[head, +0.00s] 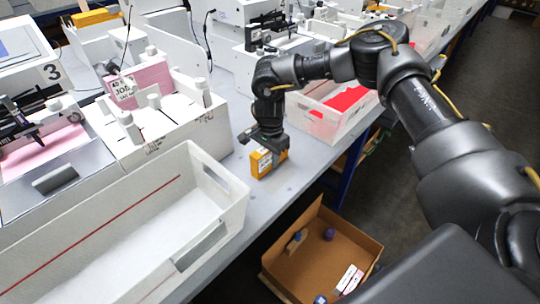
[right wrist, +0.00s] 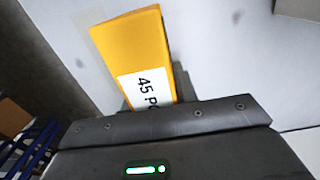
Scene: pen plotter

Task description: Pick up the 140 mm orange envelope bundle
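The orange envelope bundle (head: 267,163) stands on the grey table beside the white bin, with a white label on its face. My right gripper (head: 268,144) points down at its top, overlapping its upper edge. In the right wrist view the bundle (right wrist: 133,45) shows its orange side and a label reading "45 PC". Dark finger parts (right wrist: 153,96) show close on both sides of its near end, partly hidden by the bundle and the gripper body. I cannot tell whether they press on it. My left gripper is not in view.
A long white bin (head: 110,235) stands at the left front and a white tray with red contents (head: 345,103) behind to the right. A cardboard box (head: 350,240) with small items sits below the table edge. White machines line the back. Bare table lies around the bundle.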

